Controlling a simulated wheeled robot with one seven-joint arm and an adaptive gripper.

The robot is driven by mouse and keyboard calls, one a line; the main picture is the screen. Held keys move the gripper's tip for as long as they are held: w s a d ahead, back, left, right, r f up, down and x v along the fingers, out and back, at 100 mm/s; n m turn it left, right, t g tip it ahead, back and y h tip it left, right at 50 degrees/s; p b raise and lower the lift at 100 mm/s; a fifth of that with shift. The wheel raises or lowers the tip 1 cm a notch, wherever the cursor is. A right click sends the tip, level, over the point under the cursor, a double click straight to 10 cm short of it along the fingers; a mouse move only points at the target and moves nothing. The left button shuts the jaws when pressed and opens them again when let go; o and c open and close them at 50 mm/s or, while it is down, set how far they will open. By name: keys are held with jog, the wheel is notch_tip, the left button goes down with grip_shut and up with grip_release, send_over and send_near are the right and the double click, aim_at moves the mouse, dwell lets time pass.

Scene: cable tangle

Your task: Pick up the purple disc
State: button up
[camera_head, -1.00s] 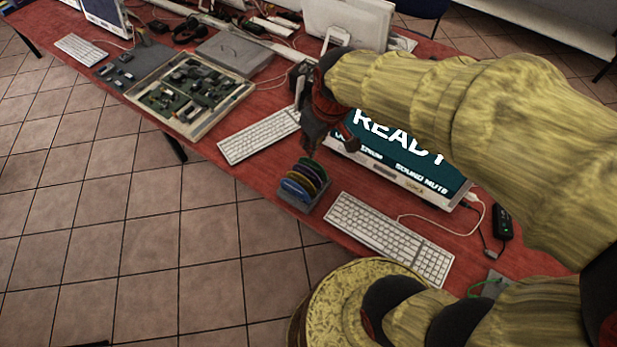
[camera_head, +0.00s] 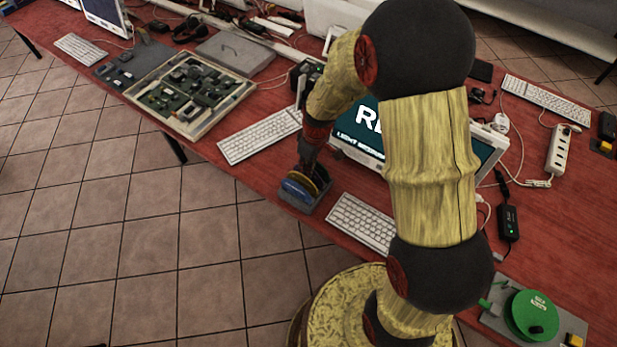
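The disc rack (camera_head: 318,203) is a grey holder at the front edge of the red table. A blue disc (camera_head: 296,190) stands at its near side, with a yellow disc (camera_head: 307,184) just behind it. My gripper (camera_head: 310,172) points down over the back part of the rack, at or very close to the discs. I cannot make out the purple disc; the gripper covers the part of the rack behind the yellow disc. The fingertips are dark and small, so I cannot tell whether they are open or shut on a disc.
A white keyboard (camera_head: 260,136) lies left of the rack, and another keyboard (camera_head: 360,222) lies to its right. The monitor (camera_head: 367,145) stands close behind my gripper. A tray of circuit boards (camera_head: 190,95) is farther left. A green reel (camera_head: 531,315) sits at the lower right.

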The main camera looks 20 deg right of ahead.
jog(key=f, duration=0.1)
jog(key=f+b, duration=0.1)
jog(key=f, duration=0.3)
jog(key=shift+w+a+b, duration=0.2)
jog(key=shift+w+b, duration=0.1)
jog(key=shift+b, duration=0.05)
jog(key=shift+r, duration=0.1)
jog(key=shift+c, duration=0.3)
grip_shut()
jog(key=shift+r, duration=0.1)
notch_tip(320, 180, up, 10)
jog(key=p, duration=0.2)
jog(key=shift+p, duration=0.4)
